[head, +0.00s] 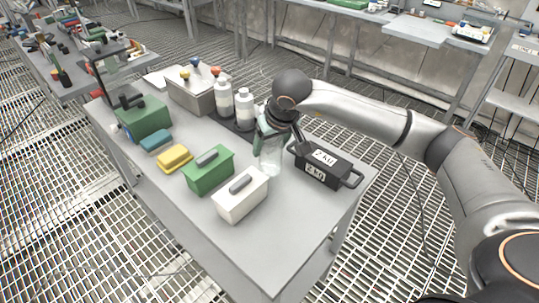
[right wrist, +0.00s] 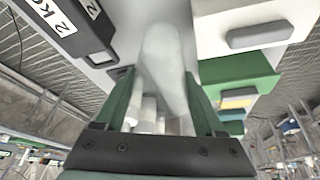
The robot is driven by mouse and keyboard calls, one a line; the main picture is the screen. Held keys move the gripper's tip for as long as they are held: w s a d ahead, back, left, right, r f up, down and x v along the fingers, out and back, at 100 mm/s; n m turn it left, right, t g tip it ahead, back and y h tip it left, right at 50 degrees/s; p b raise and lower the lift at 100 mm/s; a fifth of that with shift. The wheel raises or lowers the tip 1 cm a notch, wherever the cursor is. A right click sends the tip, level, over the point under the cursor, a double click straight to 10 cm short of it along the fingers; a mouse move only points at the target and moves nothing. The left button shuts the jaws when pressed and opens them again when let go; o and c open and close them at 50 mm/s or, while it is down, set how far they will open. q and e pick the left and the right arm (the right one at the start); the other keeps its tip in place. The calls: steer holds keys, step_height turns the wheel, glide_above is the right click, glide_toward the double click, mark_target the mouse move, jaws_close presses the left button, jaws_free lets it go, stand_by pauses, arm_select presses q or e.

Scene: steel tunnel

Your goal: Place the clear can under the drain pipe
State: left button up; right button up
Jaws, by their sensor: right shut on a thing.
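The clear can (head: 270,157) is a see-through cylinder over the grey table (head: 222,226), between the white lidded box and the black weight. In the right wrist view the clear can (right wrist: 163,65) stretches away between the green fingers. My right gripper (head: 266,136) is shut on the can from above; its fingers also show in the wrist view (right wrist: 162,100). I cannot tell whether the can's base touches the table. My left gripper is not in view. I cannot make out a drain pipe in either view.
A black weight marked 2 KG (head: 322,165) stands right of the can. A white box (head: 241,197), a green box (head: 208,170) and a yellow block (head: 174,158) stand to the left. White bottles (head: 244,107) stand behind. The table's front right corner is clear.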

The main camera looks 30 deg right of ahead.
mark_target(270, 156)
steer(key=shift+f, duration=1.7)
steer(key=shift+f, duration=0.2)
steer(key=o, duration=1.1)
steer(key=shift+r, duration=0.1)
